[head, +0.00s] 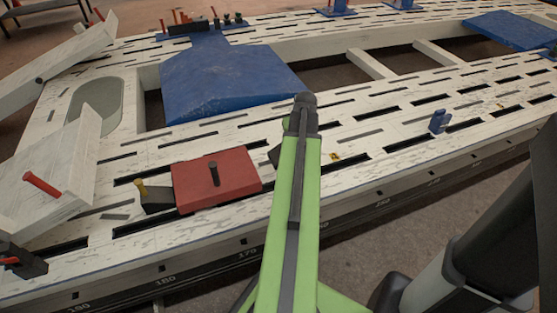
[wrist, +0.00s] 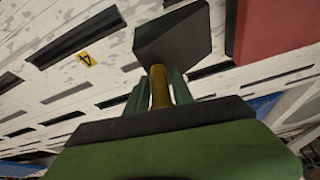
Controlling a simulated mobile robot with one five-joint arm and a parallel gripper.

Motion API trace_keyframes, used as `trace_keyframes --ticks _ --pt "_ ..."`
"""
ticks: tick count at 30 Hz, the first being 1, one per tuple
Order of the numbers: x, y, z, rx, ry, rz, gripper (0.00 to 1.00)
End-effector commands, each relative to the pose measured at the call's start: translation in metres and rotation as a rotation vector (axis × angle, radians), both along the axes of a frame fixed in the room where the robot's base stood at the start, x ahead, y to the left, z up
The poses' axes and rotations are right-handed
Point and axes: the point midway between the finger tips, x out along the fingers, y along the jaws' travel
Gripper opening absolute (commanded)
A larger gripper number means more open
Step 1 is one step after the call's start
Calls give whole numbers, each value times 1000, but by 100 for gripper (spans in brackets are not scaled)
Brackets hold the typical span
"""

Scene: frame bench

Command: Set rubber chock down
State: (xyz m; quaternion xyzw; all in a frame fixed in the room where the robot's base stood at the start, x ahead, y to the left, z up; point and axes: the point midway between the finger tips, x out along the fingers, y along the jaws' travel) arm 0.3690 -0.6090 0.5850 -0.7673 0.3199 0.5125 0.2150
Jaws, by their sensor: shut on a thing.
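The rubber chock (wrist: 172,42) is a black block with a yellow upright grip (wrist: 160,88). In the wrist view my gripper (wrist: 160,93) is shut on that yellow grip, with a green finger on each side. The chock is over or on the white slotted bench top; I cannot tell whether it touches. In the head view only a dark corner of the chock (head: 273,155) shows left of my green arm, which hides the rest and the gripper.
A red block (head: 217,181) with a black knob sits left of the chock in the head view; it also shows in the wrist view (wrist: 275,28). Another black block with a yellow grip (head: 154,197) stands beside it. A yellow label (head: 335,156) lies right of my arm.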

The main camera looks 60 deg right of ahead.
Motion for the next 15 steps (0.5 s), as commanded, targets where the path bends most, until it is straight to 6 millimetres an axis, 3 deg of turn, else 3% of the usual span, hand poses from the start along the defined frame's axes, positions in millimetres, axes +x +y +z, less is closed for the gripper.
trace_keyframes --ticks 1,6,15 --pt "12 5 -15 -1 0 5 0" --pt "42 18 -32 -2 0 3 0" --pt "51 22 -36 -2 0 -2 0"
